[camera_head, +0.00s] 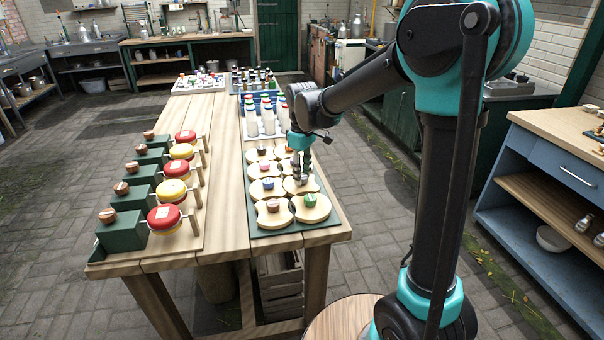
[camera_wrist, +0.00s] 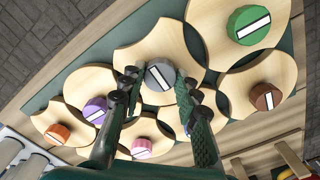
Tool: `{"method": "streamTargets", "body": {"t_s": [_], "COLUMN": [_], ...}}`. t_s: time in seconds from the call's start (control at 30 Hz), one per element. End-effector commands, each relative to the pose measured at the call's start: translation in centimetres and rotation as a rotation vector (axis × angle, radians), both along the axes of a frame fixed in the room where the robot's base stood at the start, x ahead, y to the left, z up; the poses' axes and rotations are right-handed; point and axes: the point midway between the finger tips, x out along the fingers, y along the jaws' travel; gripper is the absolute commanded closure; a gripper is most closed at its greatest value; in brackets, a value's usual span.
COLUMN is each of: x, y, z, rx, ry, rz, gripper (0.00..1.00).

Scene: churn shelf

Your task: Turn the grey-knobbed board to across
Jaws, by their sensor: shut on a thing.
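The grey-knobbed board (camera_wrist: 150,50) is a pale wooden round with concave cut-outs, lying among similar boards on a dark green panel. Its grey knob (camera_wrist: 160,74) carries a white bar, which looks slanted in the wrist view. My gripper (camera_wrist: 160,84) has a finger on each side of this knob and is shut on it. In the head view my gripper (camera_head: 300,168) points down at the right-hand column of boards. There it partly hides the grey knob and the board's far part.
Neighbouring boards have green (camera_wrist: 249,25), brown (camera_wrist: 266,97), purple (camera_wrist: 96,110), orange (camera_wrist: 57,133) and pink (camera_wrist: 141,147) knobs, set close around. White bottles (camera_head: 267,122) stand behind the panel.

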Motion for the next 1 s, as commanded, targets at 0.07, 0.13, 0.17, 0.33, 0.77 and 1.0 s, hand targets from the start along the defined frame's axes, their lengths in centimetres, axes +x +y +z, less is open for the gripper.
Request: {"method": "streamTargets", "body": {"t_s": [0.07,0.13,0.17,0.33,0.77,1.0], "x": [0.05,0.04,0.04,0.04,0.02,0.0], "y": [0.01,0.01,0.01,0.0,0.0,0.0], "z": [0.03,0.03,0.03,0.03,0.01,0.43], "rx": [0.0,0.0,0.0,0.0,0.0,0.0], "ry": [-0.001,-0.001,-0.001,-0.001,0.0,0.0], "rz": [0.008,0.011,0.012,0.012,0.011,0.011], "gripper": [0.97,0.97,0.97,0.97,0.47,0.47]}}
